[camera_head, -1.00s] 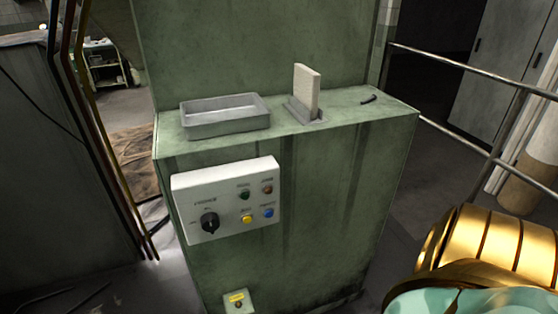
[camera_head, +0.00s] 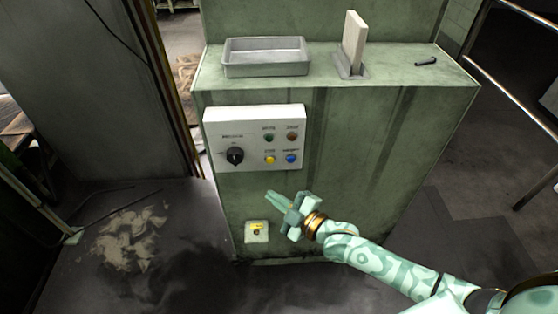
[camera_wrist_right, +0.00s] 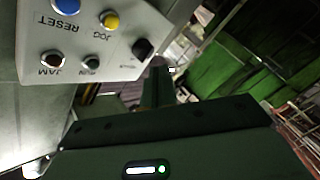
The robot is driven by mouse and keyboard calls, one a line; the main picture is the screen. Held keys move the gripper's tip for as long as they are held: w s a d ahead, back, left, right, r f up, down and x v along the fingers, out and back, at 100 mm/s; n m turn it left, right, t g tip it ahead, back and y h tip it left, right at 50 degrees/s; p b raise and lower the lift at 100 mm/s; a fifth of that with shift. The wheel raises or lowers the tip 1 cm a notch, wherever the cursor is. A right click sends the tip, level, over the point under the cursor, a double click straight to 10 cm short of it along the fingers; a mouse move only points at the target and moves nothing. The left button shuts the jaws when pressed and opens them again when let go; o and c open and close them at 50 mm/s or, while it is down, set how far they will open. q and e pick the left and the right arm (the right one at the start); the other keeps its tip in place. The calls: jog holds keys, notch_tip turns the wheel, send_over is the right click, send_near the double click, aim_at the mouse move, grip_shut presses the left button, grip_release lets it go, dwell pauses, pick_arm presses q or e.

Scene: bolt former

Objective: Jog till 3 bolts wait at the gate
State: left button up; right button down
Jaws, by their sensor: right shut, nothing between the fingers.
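A white control panel (camera_head: 254,125) is on the front of the green machine (camera_head: 330,130). It has a black rotary knob (camera_head: 234,156), a yellow button (camera_head: 269,159), a blue button (camera_head: 291,158), a green one (camera_head: 269,138) and a brownish-red one (camera_head: 292,137). In the right wrist view the yellow button (camera_wrist_right: 110,20) is labelled JOG and the blue one (camera_wrist_right: 67,6) RESET. My right gripper (camera_head: 270,197) is shut and empty, below the panel and apart from the buttons; its fingers (camera_wrist_right: 158,86) show in the wrist view. No gate or waiting bolts can be made out. My left gripper is out of view.
On the machine's ledge are a grey tray (camera_head: 265,65), a pale upright block (camera_head: 354,40) in a grey holder and a small dark rod-like piece (camera_head: 426,62). A small box with a yellow label (camera_head: 257,232) is low on the front. Metal rails (camera_head: 520,100) stand at the right.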

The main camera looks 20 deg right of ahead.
aim_at(270, 160)
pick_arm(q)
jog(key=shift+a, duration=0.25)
pick_arm(e)
jog(key=shift+d, duration=0.1)
